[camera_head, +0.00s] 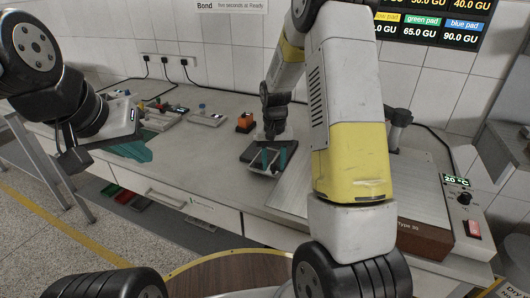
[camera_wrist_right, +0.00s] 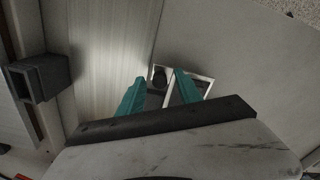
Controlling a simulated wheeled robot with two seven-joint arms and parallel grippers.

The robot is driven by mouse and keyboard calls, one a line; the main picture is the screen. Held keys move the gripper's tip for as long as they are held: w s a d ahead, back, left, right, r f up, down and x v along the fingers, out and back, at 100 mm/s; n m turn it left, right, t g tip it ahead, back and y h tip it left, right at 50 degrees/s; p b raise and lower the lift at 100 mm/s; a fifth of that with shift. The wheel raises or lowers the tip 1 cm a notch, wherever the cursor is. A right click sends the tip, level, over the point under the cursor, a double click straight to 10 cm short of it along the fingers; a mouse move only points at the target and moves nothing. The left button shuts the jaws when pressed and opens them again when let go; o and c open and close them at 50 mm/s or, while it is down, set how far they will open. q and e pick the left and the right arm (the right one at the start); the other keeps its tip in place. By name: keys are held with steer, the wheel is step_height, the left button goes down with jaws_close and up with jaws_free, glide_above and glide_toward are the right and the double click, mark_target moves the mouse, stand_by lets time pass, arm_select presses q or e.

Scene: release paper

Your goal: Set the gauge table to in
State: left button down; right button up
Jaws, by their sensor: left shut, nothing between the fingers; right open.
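I cannot tell for certain which part is the gauge table. A flat bench device with a pale plate top (camera_head: 420,165) and a brown front marked "Type 30" stands at the right, partly behind my right arm. My right gripper (camera_head: 272,160) is open, teal fingers down, low over the bench left of that device. My left gripper (camera_head: 130,149) is shut and empty at the left, above the bench's front edge.
A control box (camera_head: 460,200) has a "20 °C" display, knob and red switch. A wall screen (camera_head: 428,28) lists GU values. A black block (camera_wrist_right: 38,78) is at wrist-view left.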

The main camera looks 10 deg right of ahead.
jaws_close()
stand_by(1.4)
